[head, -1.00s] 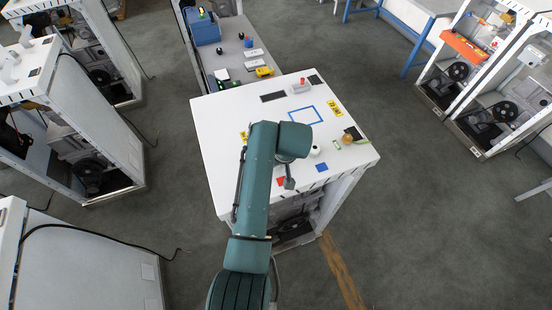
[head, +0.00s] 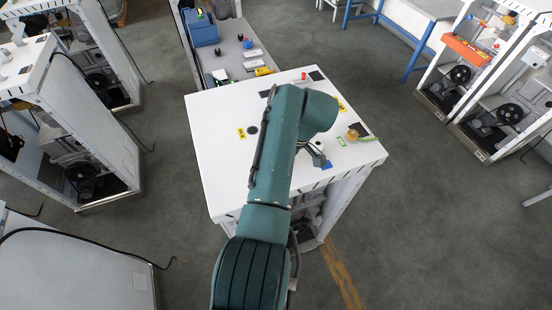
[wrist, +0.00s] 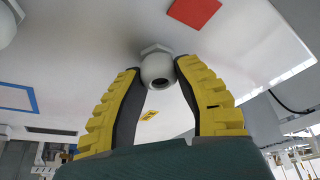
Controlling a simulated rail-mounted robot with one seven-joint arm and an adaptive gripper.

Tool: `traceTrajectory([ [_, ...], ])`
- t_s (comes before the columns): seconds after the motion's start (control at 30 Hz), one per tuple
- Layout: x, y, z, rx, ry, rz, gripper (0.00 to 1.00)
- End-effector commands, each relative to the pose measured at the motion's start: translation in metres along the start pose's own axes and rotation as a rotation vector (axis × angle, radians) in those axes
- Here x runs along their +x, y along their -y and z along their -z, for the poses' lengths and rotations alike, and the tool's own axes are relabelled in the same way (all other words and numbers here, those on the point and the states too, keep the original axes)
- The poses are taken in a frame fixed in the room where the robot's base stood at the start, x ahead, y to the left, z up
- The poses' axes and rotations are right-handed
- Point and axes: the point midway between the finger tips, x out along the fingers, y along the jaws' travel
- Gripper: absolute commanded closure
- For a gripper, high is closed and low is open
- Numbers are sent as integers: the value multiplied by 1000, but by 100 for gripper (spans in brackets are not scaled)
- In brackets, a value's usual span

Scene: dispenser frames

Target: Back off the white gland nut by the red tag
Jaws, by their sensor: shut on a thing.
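The white gland nut (wrist: 158,66) shows in the wrist view as a rounded dome with a dark hole, in front of a hexagonal collar on the white panel. The red tag (wrist: 194,12) is a flat square just above and right of it. My gripper (wrist: 158,76) has its two yellow-backed fingers closed on the nut from either side, with the dark pads at its edges. In the head view my arm covers the red tag and the nut.
Another white fitting (wrist: 8,24) stands at the wrist view's upper left. A grey bench (head: 232,55) adjoins behind.

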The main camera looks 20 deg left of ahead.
Motion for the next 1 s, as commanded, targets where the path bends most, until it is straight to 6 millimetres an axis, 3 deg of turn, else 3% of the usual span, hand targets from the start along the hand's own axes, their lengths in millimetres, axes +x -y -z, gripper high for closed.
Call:
traceTrajectory([
  [0.5, 4, 2, -2, -18, 1, 14, 100],
  [0.53, 4, 2, -2, -18, 1, 14, 64],
  [0.67, 3, 1, -1, -18, 1, 13, 39],
  [1.0, -2, 0, 0, -19, 0, 9, 37],
])
